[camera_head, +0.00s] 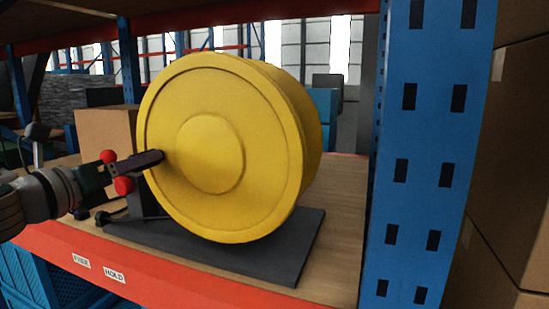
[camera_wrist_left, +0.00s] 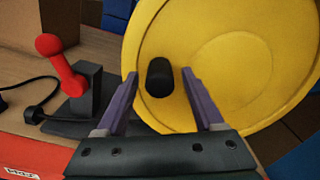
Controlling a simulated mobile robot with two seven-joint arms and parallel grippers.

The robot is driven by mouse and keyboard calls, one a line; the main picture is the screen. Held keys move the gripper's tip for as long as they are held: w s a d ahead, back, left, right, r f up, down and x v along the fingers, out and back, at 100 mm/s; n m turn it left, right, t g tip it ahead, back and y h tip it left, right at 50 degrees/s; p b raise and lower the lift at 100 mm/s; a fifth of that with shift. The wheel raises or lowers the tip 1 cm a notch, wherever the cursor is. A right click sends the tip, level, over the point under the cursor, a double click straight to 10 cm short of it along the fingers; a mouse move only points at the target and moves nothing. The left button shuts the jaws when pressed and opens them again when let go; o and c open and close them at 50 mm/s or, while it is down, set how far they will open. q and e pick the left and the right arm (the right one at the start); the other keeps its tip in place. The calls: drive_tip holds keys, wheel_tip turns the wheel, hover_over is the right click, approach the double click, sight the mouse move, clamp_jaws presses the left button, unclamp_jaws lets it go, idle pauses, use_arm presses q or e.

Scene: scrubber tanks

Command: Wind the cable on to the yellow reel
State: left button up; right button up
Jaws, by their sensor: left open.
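The large yellow reel (camera_head: 265,130) stands upright on a dark base plate (camera_head: 250,262) on the shelf. Its round face fills the right of the left wrist view (camera_wrist_left: 235,75). A black knob (camera_wrist_left: 159,77) sticks out of that face near its edge. My left gripper (camera_head: 150,161) is at the reel's left edge; in the wrist view its open fingers (camera_wrist_left: 160,80) stand on either side of the knob, with gaps visible. A dark cable (camera_wrist_left: 42,80) lies left of the reel and leads towards the dark post. My right gripper is not in view.
A red lever (camera_wrist_left: 62,68) sits on a dark post (camera_wrist_left: 88,95) left of the reel, close to my left gripper. A cardboard box (camera_head: 105,130) stands behind. A blue rack upright (camera_head: 425,130) rises at right. Bare wooden shelf (camera_head: 345,200) lies right of the reel.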

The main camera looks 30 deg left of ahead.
use_arm(q)
drive_tip(key=v, duration=0.9)
drive_tip(key=shift+s+d, duration=0.15)
drive_tip(key=shift+s, duration=0.15)
